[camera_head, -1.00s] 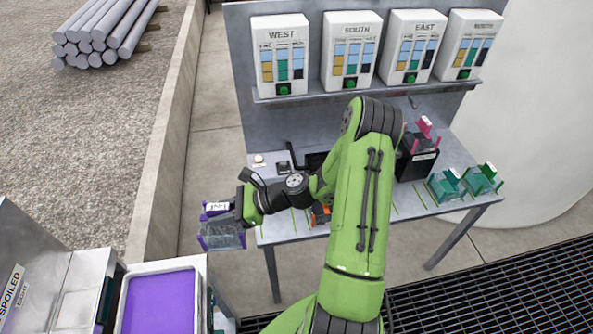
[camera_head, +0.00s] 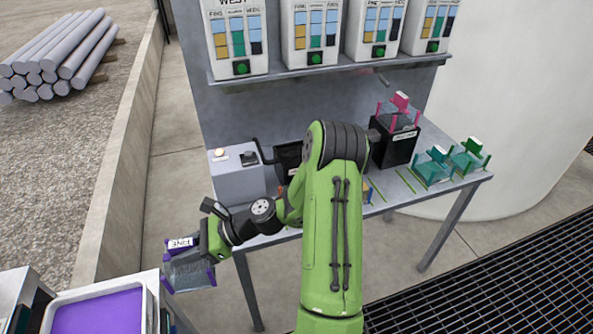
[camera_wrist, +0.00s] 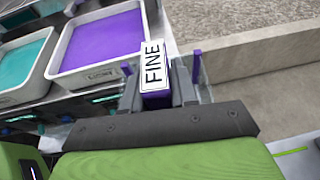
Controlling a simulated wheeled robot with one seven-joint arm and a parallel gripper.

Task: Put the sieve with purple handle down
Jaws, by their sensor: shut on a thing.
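The sieve with purple handle (camera_head: 190,272) is at the lower left of the head view, a grey mesh frame with purple corner posts and a white FINE label. My gripper (camera_head: 203,245) is shut on its purple handle and holds it in the air, left of the metal table. In the wrist view the FINE label and handle (camera_wrist: 154,80) sit between the fingers of my gripper (camera_wrist: 158,98). One purple post stands to the right. Most of the mesh is hidden there.
A metal table (camera_head: 225,183) carries two teal-handled sieves (camera_head: 434,166) (camera_head: 470,157) and a pink-handled sieve (camera_head: 400,105) on a black box (camera_head: 394,148). A tray with purple contents (camera_head: 150,294) lies at lower left. Beside it in the wrist view is a teal-filled tray (camera_wrist: 50,62).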

